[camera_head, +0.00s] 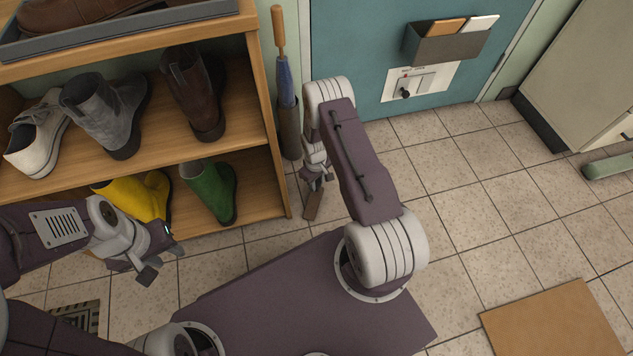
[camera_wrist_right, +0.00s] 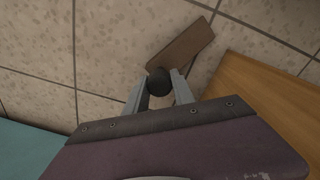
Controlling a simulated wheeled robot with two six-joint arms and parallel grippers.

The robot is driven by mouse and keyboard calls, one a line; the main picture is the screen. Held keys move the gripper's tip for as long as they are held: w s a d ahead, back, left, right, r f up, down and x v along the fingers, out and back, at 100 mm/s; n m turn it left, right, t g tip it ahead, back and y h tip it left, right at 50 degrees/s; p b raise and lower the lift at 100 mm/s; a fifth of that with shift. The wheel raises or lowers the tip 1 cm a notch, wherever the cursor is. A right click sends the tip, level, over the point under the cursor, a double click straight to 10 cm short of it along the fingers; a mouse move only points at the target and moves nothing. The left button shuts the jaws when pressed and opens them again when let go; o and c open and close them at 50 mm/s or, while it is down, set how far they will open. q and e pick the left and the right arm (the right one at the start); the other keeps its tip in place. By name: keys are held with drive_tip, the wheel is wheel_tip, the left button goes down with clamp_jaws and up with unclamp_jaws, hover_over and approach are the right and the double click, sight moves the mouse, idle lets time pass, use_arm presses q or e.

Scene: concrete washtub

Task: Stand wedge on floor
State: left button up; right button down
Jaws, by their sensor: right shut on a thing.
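The wedge is a brown, flat-sided piece (camera_head: 312,205) below my right gripper (camera_head: 316,180), beside the right post of the shoe shelf. In the right wrist view the wedge (camera_wrist_right: 181,47) lies slantwise across the view over pale floor tiles. A dark round knob (camera_wrist_right: 158,82) sits between the fingers of my right gripper (camera_wrist_right: 159,88), which are shut on it. I cannot tell whether the wedge touches the floor. My left gripper (camera_head: 163,262) is open and empty, in front of the lower shelf. The tiled floor (camera_head: 450,190) is pale and speckled.
The wooden shelf (camera_head: 272,125) holds several shoes and boots. An umbrella (camera_head: 284,80) stands in a dark holder beside it. A teal door (camera_head: 345,45) is behind. A tan mat (camera_head: 555,320) and a green object (camera_head: 608,166) lie right. Floor between is clear.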

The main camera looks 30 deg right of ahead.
drive_tip(key=shift+f, duration=0.35)
idle(0.6)
drive_tip(key=c, duration=1)
unclamp_jaws()
wheel_tip(320, 180, up, 6)
drive_tip(key=p, duration=0.5)
drive_tip(key=shift+r, duration=0.15)
